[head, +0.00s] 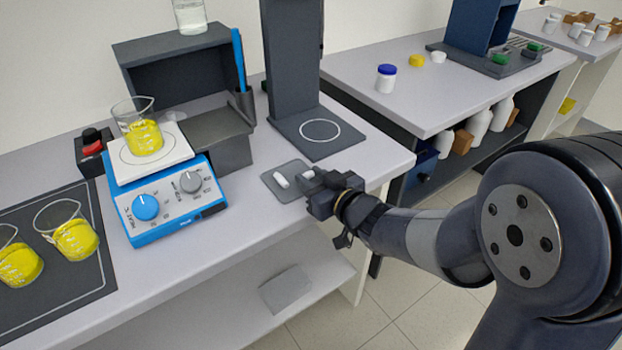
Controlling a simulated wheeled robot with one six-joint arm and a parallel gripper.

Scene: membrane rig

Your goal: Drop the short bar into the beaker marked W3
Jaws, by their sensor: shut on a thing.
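My gripper (312,188) is low over the right side of a small grey tray (287,192). It is shut on a small white bar (308,174), which looks like the short bar; the jaws hide part of it. Another white bar (281,181) lies on the tray, left of the jaws. One beaker of yellow liquid (144,137) stands on the blue stirrer hotplate. Two more yellow beakers, a right one (74,238) and a left one (17,264) cut by the frame edge, stand on a dark mat. I cannot read which beaker is marked W3.
A dark stand (291,80) with a white ring on its base rises behind the tray. A grey shelf (172,62) holds a clear-liquid vessel (189,14); a blue pen (239,60) stands in a holder. A blue-capped jar (386,79) is on the right bench, across a gap.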

